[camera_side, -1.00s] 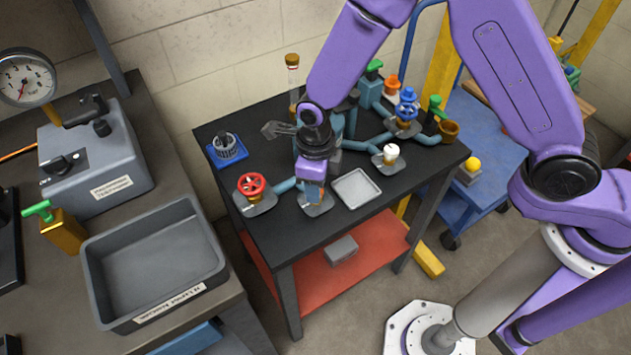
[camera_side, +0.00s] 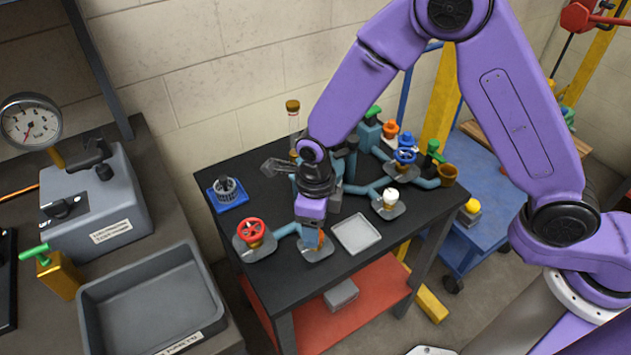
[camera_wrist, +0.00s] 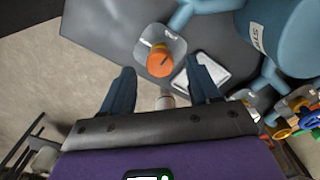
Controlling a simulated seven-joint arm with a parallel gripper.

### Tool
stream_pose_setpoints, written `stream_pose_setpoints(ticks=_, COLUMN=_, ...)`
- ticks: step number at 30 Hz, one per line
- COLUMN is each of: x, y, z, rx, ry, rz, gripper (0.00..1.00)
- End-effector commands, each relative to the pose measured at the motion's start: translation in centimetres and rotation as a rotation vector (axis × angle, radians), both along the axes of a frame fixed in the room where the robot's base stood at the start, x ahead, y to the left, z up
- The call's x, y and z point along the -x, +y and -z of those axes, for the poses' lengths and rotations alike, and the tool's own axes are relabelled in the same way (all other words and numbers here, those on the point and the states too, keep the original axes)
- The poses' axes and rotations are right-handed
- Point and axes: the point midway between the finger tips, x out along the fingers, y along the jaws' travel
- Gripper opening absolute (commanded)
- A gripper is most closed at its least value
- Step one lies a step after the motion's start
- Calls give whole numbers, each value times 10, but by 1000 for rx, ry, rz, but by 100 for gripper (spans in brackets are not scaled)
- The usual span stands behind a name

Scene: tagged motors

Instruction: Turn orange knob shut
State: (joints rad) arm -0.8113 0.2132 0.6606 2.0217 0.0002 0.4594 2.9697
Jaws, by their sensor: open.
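The orange knob (camera_wrist: 160,61) shows in the wrist view on a grey plate, with a dark line across its top. In the side view the orange knob (camera_side: 320,239) is partly hidden behind my gripper (camera_side: 309,234), at the table's front edge. My gripper (camera_wrist: 163,80) is open in the wrist view, one finger on each side of the picture. The knob appears between and just beyond the fingertips; I see no contact. Whether the fingers are level with it cannot be told.
A red handwheel (camera_side: 251,230) stands left of the knob, and a grey tray (camera_side: 356,234) lies right. A white knob (camera_side: 390,196), blue handwheel (camera_side: 404,156) and another orange knob (camera_side: 390,129) stand farther back. Pipes run behind my gripper.

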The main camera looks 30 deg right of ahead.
Motion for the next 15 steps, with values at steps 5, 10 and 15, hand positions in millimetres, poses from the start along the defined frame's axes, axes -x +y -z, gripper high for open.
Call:
stream_pose_setpoints(ticks=5, x=-1, y=1, z=-35, rx=-4, ry=-6, rz=0, gripper=61)
stream_pose_setpoints(ticks=10, x=-1, y=1, z=-70, rx=-5, ry=-6, rz=0, gripper=61)
stream_pose_setpoints(ticks=15, x=-1, y=0, z=-105, rx=-4, ry=-6, rz=1, gripper=61)
